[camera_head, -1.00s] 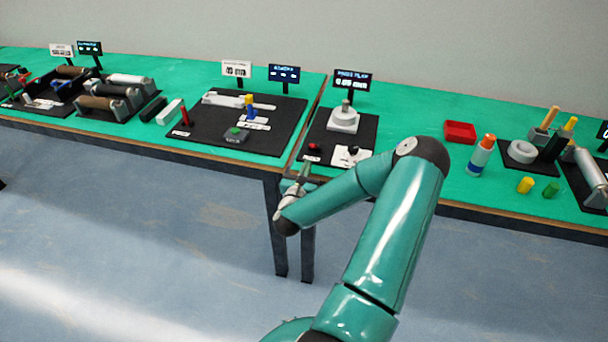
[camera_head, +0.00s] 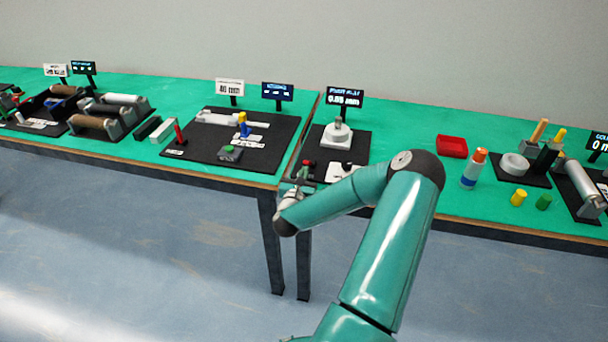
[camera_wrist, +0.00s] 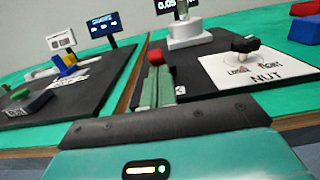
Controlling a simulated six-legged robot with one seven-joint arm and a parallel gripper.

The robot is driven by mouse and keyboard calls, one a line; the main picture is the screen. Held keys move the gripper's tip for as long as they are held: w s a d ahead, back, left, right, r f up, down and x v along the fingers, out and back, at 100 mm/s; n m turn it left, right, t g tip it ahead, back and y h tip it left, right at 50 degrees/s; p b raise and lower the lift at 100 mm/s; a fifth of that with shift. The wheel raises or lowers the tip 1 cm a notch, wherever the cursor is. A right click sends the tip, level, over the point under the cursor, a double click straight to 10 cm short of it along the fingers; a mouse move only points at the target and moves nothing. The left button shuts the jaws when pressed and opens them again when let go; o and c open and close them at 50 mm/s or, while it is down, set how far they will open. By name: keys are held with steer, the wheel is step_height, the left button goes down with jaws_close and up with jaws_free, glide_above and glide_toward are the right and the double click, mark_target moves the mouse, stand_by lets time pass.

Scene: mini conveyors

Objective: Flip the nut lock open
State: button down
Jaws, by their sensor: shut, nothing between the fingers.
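The nut lock is a small black knob (camera_wrist: 245,45) on a white plate (camera_wrist: 222,72) marked NUT, at the right in the wrist view. In the head view the white plate (camera_head: 336,174) is partly hidden behind my arm, with the dark knob (camera_head: 347,167) at its top. In the head view my gripper (camera_head: 302,174) is at the front edge of the black board, near the red knob (camera_head: 308,162).
A white round device (camera_head: 336,134) stands behind the nut plate, with a display (camera_head: 344,98) at the back. A gap (camera_head: 306,132) divides the two green tables. Another black board (camera_head: 270,148) with parts lies left.

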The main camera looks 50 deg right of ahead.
steer(key=shift+r+y, duration=0.2)
steer(key=shift+y, duration=0.1)
steer(key=shift+w+d+r+g+y, duration=0.1)
steer(key=shift+d+r+g+y, duration=0.15)
steer(key=shift+r+y, duration=0.3)
steer(key=shift+w+d+r+g+y, duration=0.15)
steer(key=shift+r+g+y, duration=0.25)
steer(key=shift+y, duration=0.25)
steer(key=shift+w+d+r+g+y, duration=0.15)
steer(key=shift+d+r+g+y, duration=0.35)
steer(key=shift+r+y, duration=0.45)
steer(key=shift+w+d, duration=0.15)
steer(key=shift+d, duration=0.2)
steer(key=shift+r, duration=0.1)
steer(key=shift+r, duration=0.8)
steer(key=shift+r, duration=0.1)
